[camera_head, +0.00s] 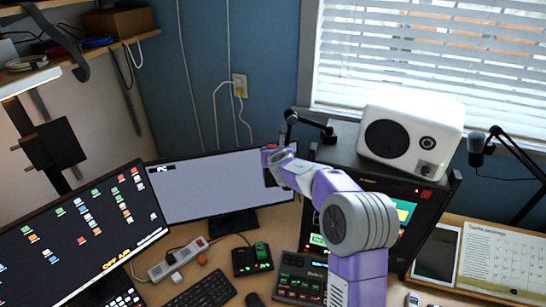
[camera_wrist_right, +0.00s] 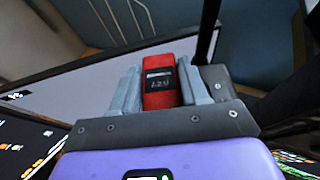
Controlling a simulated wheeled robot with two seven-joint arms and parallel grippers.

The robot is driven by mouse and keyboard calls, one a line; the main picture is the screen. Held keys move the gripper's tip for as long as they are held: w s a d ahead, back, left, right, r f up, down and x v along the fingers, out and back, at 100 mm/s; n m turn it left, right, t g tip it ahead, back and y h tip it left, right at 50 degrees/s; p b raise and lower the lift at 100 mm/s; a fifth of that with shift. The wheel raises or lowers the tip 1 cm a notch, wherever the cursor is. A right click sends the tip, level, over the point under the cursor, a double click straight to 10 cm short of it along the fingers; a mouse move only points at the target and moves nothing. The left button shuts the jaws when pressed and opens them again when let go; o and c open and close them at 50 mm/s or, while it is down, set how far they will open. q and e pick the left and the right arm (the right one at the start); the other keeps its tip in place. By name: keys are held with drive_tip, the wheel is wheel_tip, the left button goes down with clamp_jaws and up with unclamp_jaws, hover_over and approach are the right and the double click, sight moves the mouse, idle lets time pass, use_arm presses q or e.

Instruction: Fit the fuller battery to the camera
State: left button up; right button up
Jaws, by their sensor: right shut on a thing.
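My right gripper (camera_wrist_right: 160,88) is shut on a red battery (camera_wrist_right: 160,72) with a dark label and handwritten marks that I cannot read for certain. The battery sits between the two grey fingers. In the head view my right gripper (camera_head: 271,160) is raised in front of the grey monitor's right side, and little of the battery shows. A black charger-like unit (camera_head: 240,264) on the desk holds a green block (camera_head: 262,250) and shows green lights. I cannot clearly identify the camera; a small dark device (camera_head: 291,117) is on a black arm behind my gripper. My left gripper is out of view.
A grey-screened monitor (camera_head: 215,188) stands behind my right arm, with a dark monitor (camera_head: 90,225) left of it. A power strip (camera_head: 177,260), keyboard (camera_head: 203,290) and button console (camera_head: 298,279) crowd the desk. A white speaker (camera_head: 410,135) sits on a black cabinet at right.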

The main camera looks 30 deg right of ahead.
drive_tip(key=shift+w+f, duration=0.15)
drive_tip(key=shift+w, duration=0.1)
drive_tip(key=shift+s, duration=0.15)
drive_tip(key=shift+f, duration=0.1)
drive_tip(key=o, duration=1.2)
